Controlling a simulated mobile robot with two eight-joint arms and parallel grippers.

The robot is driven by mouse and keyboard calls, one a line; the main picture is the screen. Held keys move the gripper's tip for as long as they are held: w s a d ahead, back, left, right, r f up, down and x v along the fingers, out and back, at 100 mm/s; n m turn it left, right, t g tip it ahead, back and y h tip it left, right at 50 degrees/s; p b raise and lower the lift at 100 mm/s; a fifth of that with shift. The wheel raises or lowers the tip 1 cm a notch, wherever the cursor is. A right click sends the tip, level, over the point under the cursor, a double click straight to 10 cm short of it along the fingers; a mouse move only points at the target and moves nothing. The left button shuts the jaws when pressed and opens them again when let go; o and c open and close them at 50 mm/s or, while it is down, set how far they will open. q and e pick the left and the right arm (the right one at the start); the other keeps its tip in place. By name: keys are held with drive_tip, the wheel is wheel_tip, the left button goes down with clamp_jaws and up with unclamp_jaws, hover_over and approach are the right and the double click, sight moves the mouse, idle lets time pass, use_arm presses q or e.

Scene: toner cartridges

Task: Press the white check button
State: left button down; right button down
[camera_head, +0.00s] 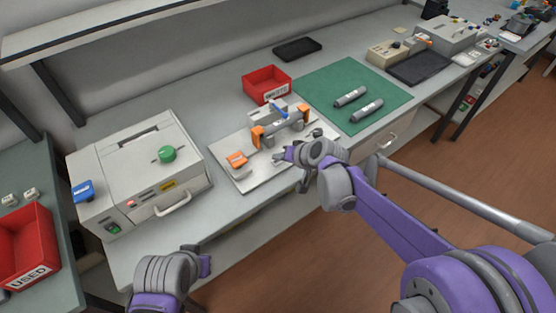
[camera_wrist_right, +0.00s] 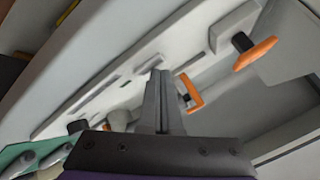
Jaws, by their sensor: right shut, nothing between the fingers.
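A white fixture plate (camera_head: 245,180) with orange clamps (camera_head: 258,135) and a blue-handled part (camera_head: 279,111) lies on the bench, left of the green mat. My right gripper (camera_head: 281,154) is over the plate's front right part, shut and empty. In the right wrist view the shut fingers (camera_wrist_right: 164,95) show against the pale plate, near an orange piece (camera_wrist_right: 191,92). I cannot make out the white check button for certain; it may be hidden by the gripper. My left gripper (camera_head: 204,264) is low at the bench's front edge; its jaws cannot be made out.
Two grey toner cartridges (camera_head: 350,97) lie on the green mat (camera_head: 325,80). A red bin (camera_head: 267,84) stands behind the fixture. A red USED bin (camera_head: 28,245) is at far left.

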sight(280, 164)
drive_tip(key=shift+f, duration=0.15)
idle(0.4)
drive_tip(key=shift+r+p, duration=0.5)
drive_tip(key=shift+r, duration=0.35)
wheel_tip(280, 164, up, 5)
drive_tip(key=p, duration=0.3)
idle(0.7)
